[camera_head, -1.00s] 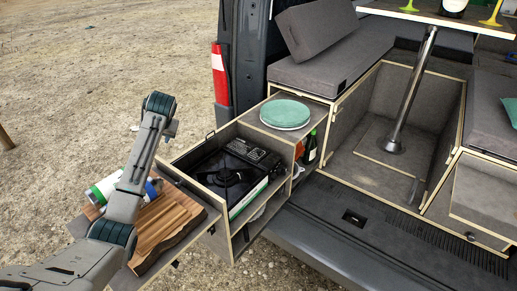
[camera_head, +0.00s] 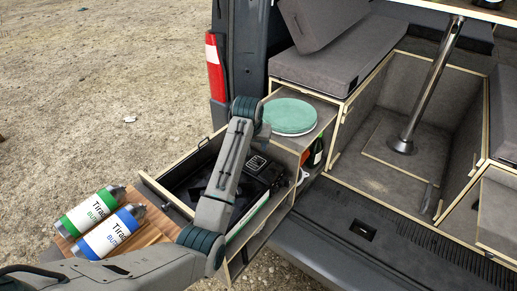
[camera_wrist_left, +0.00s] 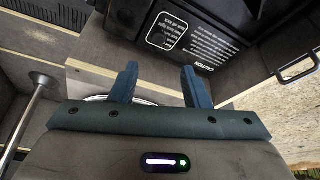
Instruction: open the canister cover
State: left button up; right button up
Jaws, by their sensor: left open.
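The black gas stove (camera_head: 190,190) sits in the pulled-out wooden drawer. Its canister cover (camera_head: 262,172), a black panel with white print at the stove's right side, looks closed. In the left wrist view the cover (camera_wrist_left: 195,45) fills the upper middle, its caution label beyond the fingers. My left gripper (camera_wrist_left: 160,84) is open and empty, its two blue fingers pointing toward the cover's edge, apart from it as far as I can tell. In the head view my left arm hides part of the stove and most of that gripper. My right gripper is not in view.
Two gas canisters, one green-labelled (camera_head: 88,212) and one blue-labelled (camera_head: 110,235), lie on a wooden board (camera_head: 150,236) left of the stove. Green plates (camera_head: 289,117) sit on the cabinet behind. A bottle (camera_head: 316,153) stands beside it. A table post (camera_head: 430,90) rises to the right.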

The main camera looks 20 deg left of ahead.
aim_at(259, 159)
pick_arm(q)
jog(key=p+x, duration=0.1)
jog(key=x, duration=0.3)
jog(key=p+x, duration=0.1)
jog(key=x, duration=0.3)
jog(key=shift+s+d+f, duration=0.1)
jog(key=shift+s+f, duration=0.1)
jog(key=shift+w+f+p, duration=0.1)
jog(key=shift+f+p, duration=0.15)
jog(key=shift+p, duration=0.05)
jog(key=shift+f, duration=0.2)
jog(key=shift+f, duration=0.1)
grip_shut()
